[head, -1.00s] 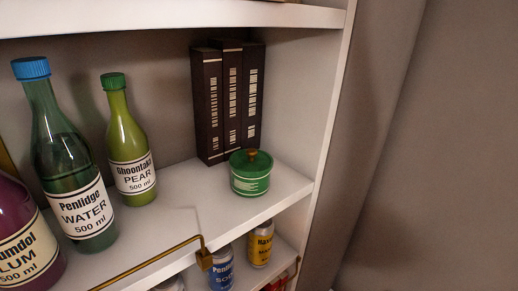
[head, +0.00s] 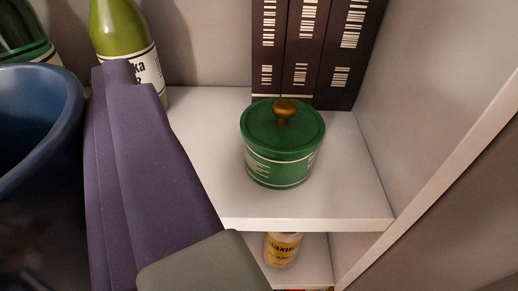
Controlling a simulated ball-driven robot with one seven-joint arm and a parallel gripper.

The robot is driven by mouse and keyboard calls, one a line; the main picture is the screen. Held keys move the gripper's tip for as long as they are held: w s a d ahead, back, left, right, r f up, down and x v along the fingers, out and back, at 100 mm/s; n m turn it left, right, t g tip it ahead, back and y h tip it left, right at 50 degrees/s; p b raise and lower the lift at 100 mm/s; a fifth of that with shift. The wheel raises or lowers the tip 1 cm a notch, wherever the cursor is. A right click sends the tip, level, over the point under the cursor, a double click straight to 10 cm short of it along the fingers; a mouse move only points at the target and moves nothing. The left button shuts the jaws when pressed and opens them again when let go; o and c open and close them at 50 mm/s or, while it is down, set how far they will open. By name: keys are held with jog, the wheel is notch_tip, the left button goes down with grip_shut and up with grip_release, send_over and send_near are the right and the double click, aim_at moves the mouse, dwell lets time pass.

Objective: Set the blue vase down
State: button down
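The blue vase (head: 68,105) is large and close at the left edge of the picture, with its rim and dark inside showing. Its left part is out of frame. My gripper (head: 122,90) shows one purple finger lying along the vase's right side, apparently in contact with it. The other finger is hidden or out of view. The vase is held in front of the shelf. Its base is not visible.
A green lidded jar (head: 283,145) stands on the white shelf (head: 350,190) before dark barcoded boxes (head: 305,60). A green bottle (head: 118,30) stands behind the finger. A yellow-labelled container (head: 281,250) is below. Bare shelf shows around the jar.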

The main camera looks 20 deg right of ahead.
jog(key=w+d+f+b, duration=0.1)
jog(key=w+f+b, duration=0.1)
jog(key=w, duration=0.6)
jog(key=w+d+f+b, duration=0.1)
jog(key=w+f+b, duration=0.2)
jog(key=w+b, duration=0.2)
jog(key=w, duration=0.2)
jog(key=shift+w, duration=0.35)
jog(key=shift+c, duration=1)
grip_release()
jog(key=shift+d+f, duration=0.1)
jog(key=shift+f, duration=0.05)
jog(key=p+v, duration=0.3)
jog(key=v, duration=0.9)
jog(key=shift+p, duration=0.4)
